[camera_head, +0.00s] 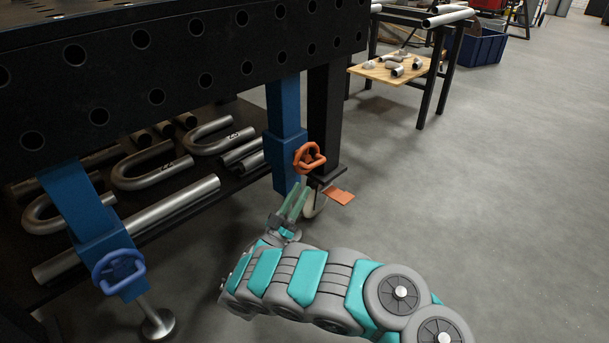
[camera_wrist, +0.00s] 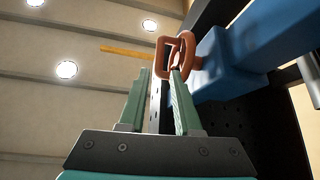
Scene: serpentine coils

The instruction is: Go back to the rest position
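My gripper (camera_head: 298,194) is low beside the black table's leg, its green fingers pointing up toward an orange handle (camera_head: 310,157). In the wrist view my gripper (camera_wrist: 160,75) has its two fingers apart, with the orange handle (camera_wrist: 176,52) just beyond the tips. I see nothing held; whether a fingertip touches the handle I cannot tell. My arm stretches from the lower right of the head view to the gripper.
A black perforated table (camera_head: 180,75) stands at left on blue legs (camera_head: 285,130), with bent pipes (camera_head: 145,165) on its lower shelf. A blue handle (camera_head: 118,272) is at lower left. A blue bin (camera_head: 482,47) stands far back. Floor at right is clear.

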